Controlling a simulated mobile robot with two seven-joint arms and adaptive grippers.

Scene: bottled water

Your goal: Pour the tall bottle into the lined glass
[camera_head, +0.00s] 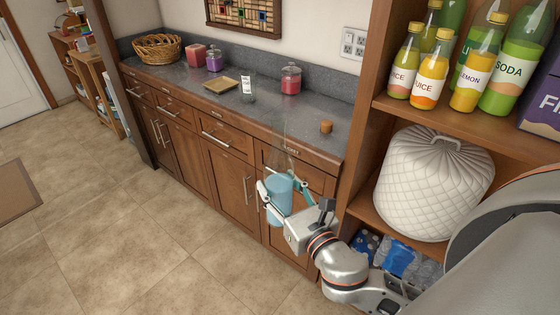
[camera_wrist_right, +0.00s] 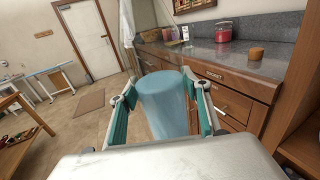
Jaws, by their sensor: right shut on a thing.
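The tall bottle (camera_head: 279,196) is clear, with pale blue liquid in its lower part and a see-through upper part. My right gripper (camera_head: 283,200) is shut on it and holds it upright in front of the cabinets, off the counter. The right wrist view shows the bottle (camera_wrist_right: 166,106) between the teal finger pads of the gripper (camera_wrist_right: 162,115). A small clear glass (camera_head: 247,92) with a white marked panel stands on the counter, back and left of the bottle. Whether it is the lined glass is hard to tell. My left gripper is not in view.
The counter (camera_head: 290,124) also bears a cork (camera_head: 326,127), a red jar (camera_head: 291,80), a tan dish (camera_head: 220,85), candles and a basket (camera_head: 157,47). A shelf (camera_head: 450,125) with juice bottles and a white container (camera_head: 432,182) stands close on the right.

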